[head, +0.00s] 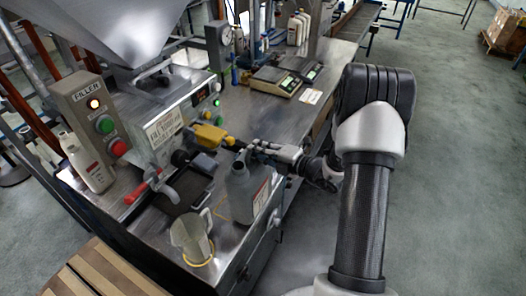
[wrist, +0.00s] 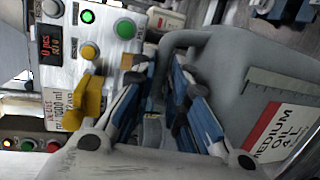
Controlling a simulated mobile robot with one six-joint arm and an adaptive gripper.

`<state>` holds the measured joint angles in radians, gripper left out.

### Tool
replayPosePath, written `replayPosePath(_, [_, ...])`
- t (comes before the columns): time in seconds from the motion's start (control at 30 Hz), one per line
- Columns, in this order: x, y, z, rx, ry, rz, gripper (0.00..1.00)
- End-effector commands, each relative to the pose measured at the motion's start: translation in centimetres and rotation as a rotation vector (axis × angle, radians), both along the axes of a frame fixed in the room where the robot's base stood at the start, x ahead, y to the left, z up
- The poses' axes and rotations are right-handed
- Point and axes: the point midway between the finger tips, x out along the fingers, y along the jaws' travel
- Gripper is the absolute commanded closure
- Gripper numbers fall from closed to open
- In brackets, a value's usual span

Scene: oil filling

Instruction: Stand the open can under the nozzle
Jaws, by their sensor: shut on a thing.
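The grey can (head: 240,190) stands upright, or nearly so, at the front right of the filler. Its label faces right and reads "MEDIUM OIL 4 L" in the wrist view, where the can's body (wrist: 240,65) fills much of the right side. My gripper (head: 254,151) is shut on the can's handle at the top; its fingers (wrist: 168,95) also show in the wrist view. A yellow fitting (head: 207,135) juts from the filler's front, behind and left of the can. I cannot make out the nozzle's outlet. I cannot tell if the can's base touches the surface.
A clear jug (head: 191,238) stands left of the can, close to it. A dark recessed tray (head: 187,190) and a red-handled lever (head: 148,186) lie behind the jug. A white bottle (head: 86,160) is at left. Scales (head: 276,80) stand farther back.

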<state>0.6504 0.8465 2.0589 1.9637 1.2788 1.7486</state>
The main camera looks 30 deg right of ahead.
Motion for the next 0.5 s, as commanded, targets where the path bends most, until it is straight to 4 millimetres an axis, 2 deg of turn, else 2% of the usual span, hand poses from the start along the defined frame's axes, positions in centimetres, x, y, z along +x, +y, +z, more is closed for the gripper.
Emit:
replayPosePath(0.13, [0.6, 0.5, -1.2, 0.000, -0.002, 0.002, 1.00])
replayPosePath(0.5, [3.1, 2.3, -0.9, -0.001, -0.003, 0.003, 1.00])
